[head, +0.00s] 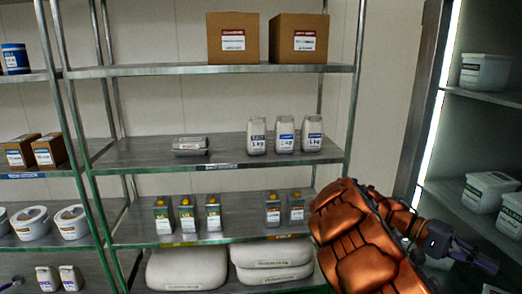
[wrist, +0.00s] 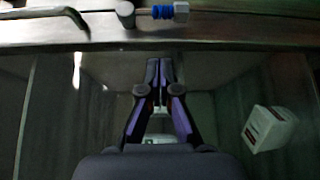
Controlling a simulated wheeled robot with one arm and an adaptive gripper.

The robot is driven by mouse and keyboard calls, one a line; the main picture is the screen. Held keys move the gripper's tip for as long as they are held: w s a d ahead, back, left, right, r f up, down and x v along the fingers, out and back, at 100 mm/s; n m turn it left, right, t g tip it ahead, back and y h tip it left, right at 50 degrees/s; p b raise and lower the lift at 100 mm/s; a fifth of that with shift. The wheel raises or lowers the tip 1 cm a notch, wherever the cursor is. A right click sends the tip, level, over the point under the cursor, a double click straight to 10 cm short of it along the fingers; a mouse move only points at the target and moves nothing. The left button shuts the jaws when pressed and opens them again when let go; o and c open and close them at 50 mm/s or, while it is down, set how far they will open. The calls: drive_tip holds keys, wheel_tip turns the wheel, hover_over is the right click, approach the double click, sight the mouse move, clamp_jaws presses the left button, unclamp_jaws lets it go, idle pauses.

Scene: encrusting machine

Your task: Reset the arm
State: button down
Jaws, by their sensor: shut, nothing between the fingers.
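My orange arm reaches in from the lower right in the head view, in front of the shelf rack. My gripper (head: 484,262) points right, toward the lit cabinet on the right. In the wrist view, the two purple and black fingers of my gripper (wrist: 158,66) meet at their tips, shut with nothing between them.
The metal rack (head: 230,70) holds cardboard boxes (head: 232,38), bags (head: 284,134), yellow-capped containers (head: 188,214) and white sacks (head: 186,268). The cabinet at right holds white tubs (head: 485,71).

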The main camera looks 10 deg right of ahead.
drive_tip(key=s+a+f+n+t+y+p, duration=0.1)
drive_tip(key=s+a+n+t+y+p, duration=0.1)
drive_tip(key=a, duration=1)
drive_tip(key=s+a+f+n+t+y+p, duration=0.1)
drive_tip(key=s+a+n+t+y+p, duration=0.2)
drive_tip(key=a, duration=0.9)
drive_tip(key=s+a+f+n+t+y+p, duration=0.1)
drive_tip(key=a+n+t, duration=0.5)
drive_tip(key=a, duration=0.6)
drive_tip(key=s+t+y+p, duration=0.1)
drive_tip(key=s+t+y, duration=0.1)
drive_tip(key=s, duration=0.1)
drive_tip(key=shift+s+n+t+p, duration=0.35)
drive_tip(key=shift+s+n+t, duration=0.05)
